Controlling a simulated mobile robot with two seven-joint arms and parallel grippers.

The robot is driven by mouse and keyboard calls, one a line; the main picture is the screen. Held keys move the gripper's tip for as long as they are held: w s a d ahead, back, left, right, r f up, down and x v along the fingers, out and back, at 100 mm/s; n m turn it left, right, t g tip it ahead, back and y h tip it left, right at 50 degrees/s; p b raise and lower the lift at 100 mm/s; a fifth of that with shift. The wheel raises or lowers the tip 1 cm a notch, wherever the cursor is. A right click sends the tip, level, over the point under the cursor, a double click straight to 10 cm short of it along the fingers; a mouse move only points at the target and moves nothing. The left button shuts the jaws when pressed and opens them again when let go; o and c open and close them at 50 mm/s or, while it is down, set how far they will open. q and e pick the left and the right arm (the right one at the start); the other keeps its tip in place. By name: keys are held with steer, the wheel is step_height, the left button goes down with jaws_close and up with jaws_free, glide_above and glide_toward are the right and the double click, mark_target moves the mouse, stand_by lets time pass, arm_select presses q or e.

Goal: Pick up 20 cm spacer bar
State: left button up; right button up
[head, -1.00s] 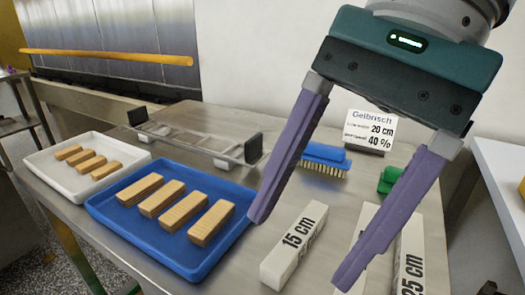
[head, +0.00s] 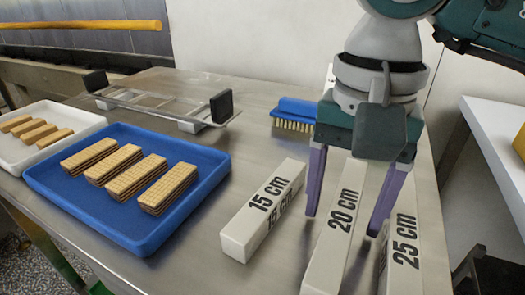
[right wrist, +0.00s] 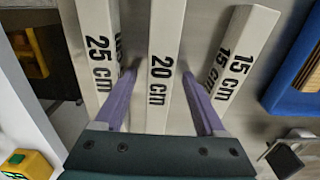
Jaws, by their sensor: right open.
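The white 20 cm spacer bar (head: 328,258) lies on the steel table between two other white bars. The 15 cm bar (head: 262,212) is to its left and the 25 cm bar (head: 404,240) to its right. My right gripper (head: 342,224) is open and points down, with one purple finger on each side of the 20 cm bar. In the right wrist view the 20 cm bar (right wrist: 165,40) runs between the two open fingers (right wrist: 158,75). I cannot tell how low the fingertips reach or whether they touch it. My left gripper is out of view.
A blue tray (head: 215,190) with several wafer blocks and a white tray (head: 90,118) stand at left. A blue brush (head: 296,108) is at the back. The gaps between the bars are narrow.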

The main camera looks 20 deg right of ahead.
steer(key=shift+f, duration=0.3)
jaws_close()
stand_by(0.4)
